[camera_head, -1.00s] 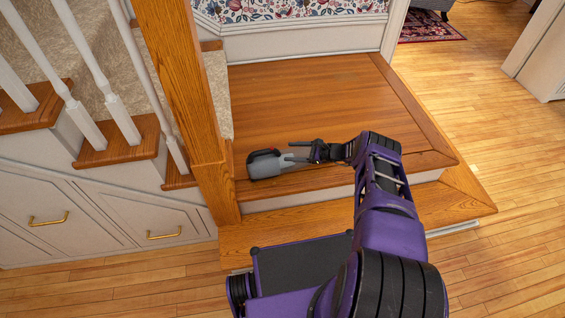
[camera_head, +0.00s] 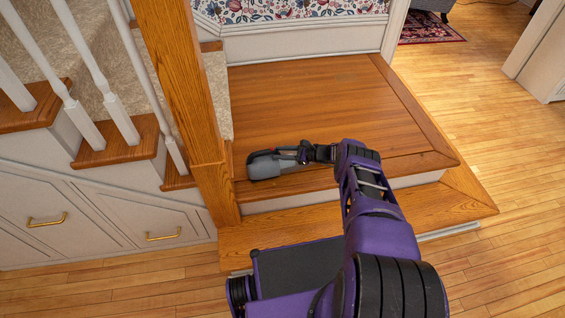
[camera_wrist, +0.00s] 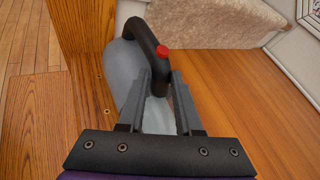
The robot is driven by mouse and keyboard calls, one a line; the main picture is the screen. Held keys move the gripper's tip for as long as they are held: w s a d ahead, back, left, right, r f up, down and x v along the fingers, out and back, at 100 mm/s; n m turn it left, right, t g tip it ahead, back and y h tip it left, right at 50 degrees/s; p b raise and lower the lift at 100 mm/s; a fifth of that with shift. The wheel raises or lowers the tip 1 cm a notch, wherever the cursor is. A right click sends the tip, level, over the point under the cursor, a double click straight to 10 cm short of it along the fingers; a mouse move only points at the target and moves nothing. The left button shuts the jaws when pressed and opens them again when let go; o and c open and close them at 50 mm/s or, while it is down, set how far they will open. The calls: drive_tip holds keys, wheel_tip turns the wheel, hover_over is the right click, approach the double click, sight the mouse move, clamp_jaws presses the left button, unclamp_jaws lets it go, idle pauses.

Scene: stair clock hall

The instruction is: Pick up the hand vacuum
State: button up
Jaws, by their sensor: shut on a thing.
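The hand vacuum (camera_head: 264,168) is a grey body with a black loop handle, lying on the wooden landing beside the newel post. In the wrist view the hand vacuum (camera_wrist: 124,75) shows its dark handle arching over the body, with a red button on it. My gripper (camera_head: 301,152) reaches in from the right, low over the landing. In the wrist view my gripper (camera_wrist: 160,85) has its two fingers on either side of the vacuum, shut on it. The fingertips' exact contact is partly hidden. The vacuum appears to rest on the landing still.
The wooden landing (camera_head: 320,105) is otherwise bare. A thick newel post (camera_head: 192,95) stands close at the vacuum's left, with carpeted stairs (camera_head: 215,95) behind it. A lower step (camera_head: 400,212) runs along the front. The wall with floral paper closes the back.

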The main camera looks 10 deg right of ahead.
clamp_jaws()
idle(0.8)
drive_tip(key=shift+w+d+r, duration=0.1)
drive_tip(key=shift+w+r, duration=0.05)
drive_tip(key=shift+r, duration=0.1)
